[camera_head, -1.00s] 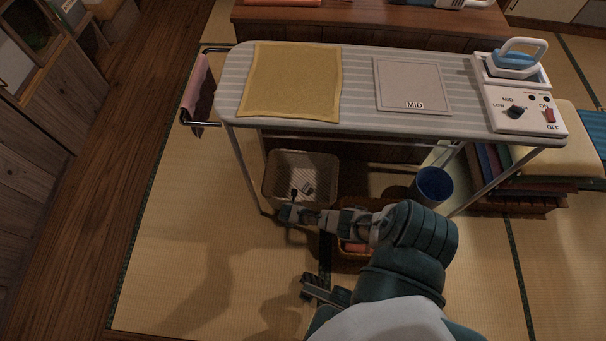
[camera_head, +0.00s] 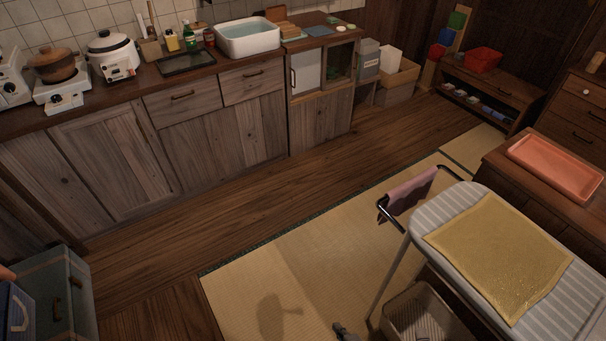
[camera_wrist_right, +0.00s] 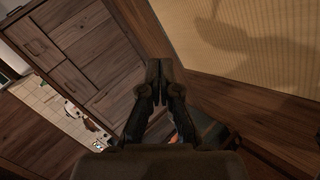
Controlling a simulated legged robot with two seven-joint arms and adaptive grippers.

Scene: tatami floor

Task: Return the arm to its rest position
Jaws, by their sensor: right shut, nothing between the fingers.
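My right gripper (camera_head: 345,332) shows only as a small dark piece at the bottom edge of the head view, left of the wire basket (camera_head: 425,312) under the ironing board. The rest of the right arm is out of that view. In the right wrist view the gripper (camera_wrist_right: 166,72) has its two dark fingers together at the tips, with nothing between them. Behind the fingers lie wooden cabinet fronts (camera_wrist_right: 95,65) and tatami (camera_wrist_right: 240,45). My left gripper is in neither view.
The ironing board (camera_head: 447,214) with a yellow cloth (camera_head: 500,255) stands at the right; a pink cloth (camera_head: 411,190) hangs on its end rail. A kitchen counter (camera_head: 215,73) runs along the back. A blue-grey case (camera_head: 60,300) stands at lower left. Floor between is clear.

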